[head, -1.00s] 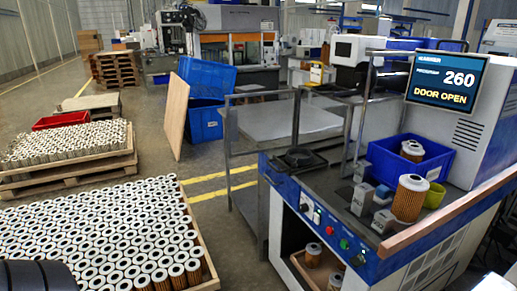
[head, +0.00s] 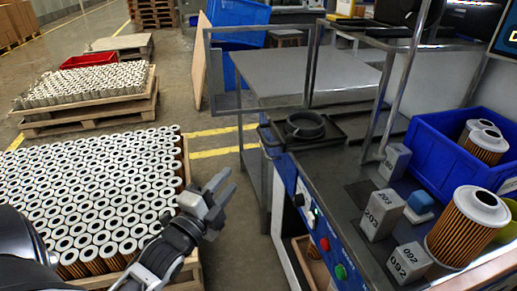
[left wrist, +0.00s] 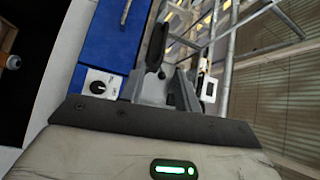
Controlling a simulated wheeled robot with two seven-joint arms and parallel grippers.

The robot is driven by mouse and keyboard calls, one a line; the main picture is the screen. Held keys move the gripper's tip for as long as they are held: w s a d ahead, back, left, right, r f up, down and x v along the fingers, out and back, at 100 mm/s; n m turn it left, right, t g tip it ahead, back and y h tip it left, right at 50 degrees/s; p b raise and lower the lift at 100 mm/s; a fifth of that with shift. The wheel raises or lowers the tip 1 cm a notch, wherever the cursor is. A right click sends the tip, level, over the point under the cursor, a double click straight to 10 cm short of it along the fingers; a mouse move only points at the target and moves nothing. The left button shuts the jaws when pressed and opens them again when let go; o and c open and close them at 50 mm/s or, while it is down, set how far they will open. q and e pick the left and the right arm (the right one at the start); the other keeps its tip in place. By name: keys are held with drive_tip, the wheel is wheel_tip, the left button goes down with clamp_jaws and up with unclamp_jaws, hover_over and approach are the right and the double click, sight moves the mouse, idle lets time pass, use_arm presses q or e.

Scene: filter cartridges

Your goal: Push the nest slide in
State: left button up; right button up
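The nest slide (head: 338,132) is a dark flat plate carrying a round black nest ring (head: 305,125). It lies at the far left corner of the machine's worktop in the head view, and the ring is empty. My left gripper (head: 219,184) is over the floor between the cartridge pallet and the machine, left of and nearer than the slide, apart from it. Its grey fingers show, but their gap is unclear. In the left wrist view the fingers (left wrist: 168,88) point toward the blue machine front; I cannot make out the nest there. My right gripper is out of view.
Grey numbered blocks (head: 381,213), a filter cartridge (head: 465,225) and a blue bin (head: 430,140) stand on the worktop at right. A metal frame table (head: 300,75) stands behind the slide. Buttons (head: 340,271) line the machine front. A pallet of cartridges (head: 90,200) is at left.

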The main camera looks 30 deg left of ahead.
use_arm(q)
drive_tip(key=w+a+r, duration=0.1)
drive_tip(key=w+r, duration=0.1)
drive_tip(key=w, duration=1.4)
drive_tip(key=shift+a+r+m, duration=0.25)
drive_tip(key=shift+a+m, duration=0.05)
drive_tip(key=shift+a, duration=0.1)
drive_tip(key=shift+c, duration=0.3)
